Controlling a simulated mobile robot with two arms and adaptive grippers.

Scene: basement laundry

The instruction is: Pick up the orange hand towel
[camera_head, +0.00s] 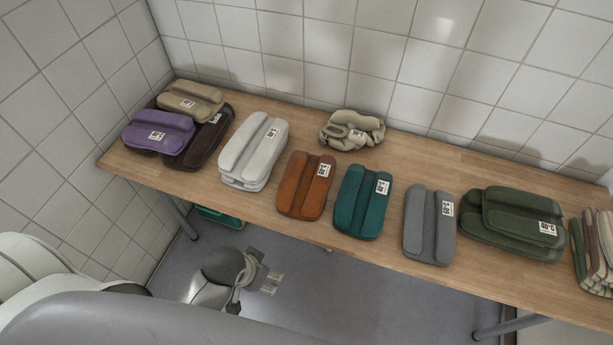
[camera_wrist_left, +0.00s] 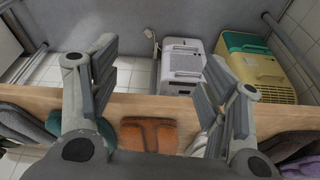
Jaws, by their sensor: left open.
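The orange hand towel (camera_head: 303,187) lies folded on the wooden table, with a white tag at its upper right. A teal towel (camera_head: 361,203) lies to its right and a light grey stack (camera_head: 252,152) to its left. My left gripper (camera_head: 266,272) is below and in front of the table's near edge in the head view, apart from the towel. In the left wrist view the jaws (camera_wrist_left: 155,85) are spread wide and empty, and the orange towel (camera_wrist_left: 148,134) shows low between them, partly hidden by the gripper body. My right gripper is not in view.
The wooden table (camera_head: 300,143) also holds a purple towel (camera_head: 158,132), a crumpled beige cloth (camera_head: 352,129), a grey towel (camera_head: 430,226) and a dark green stack (camera_head: 512,223). A tiled wall stands behind. The wrist view shows a white box (camera_wrist_left: 181,66) and a yellow-and-teal box (camera_wrist_left: 257,68).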

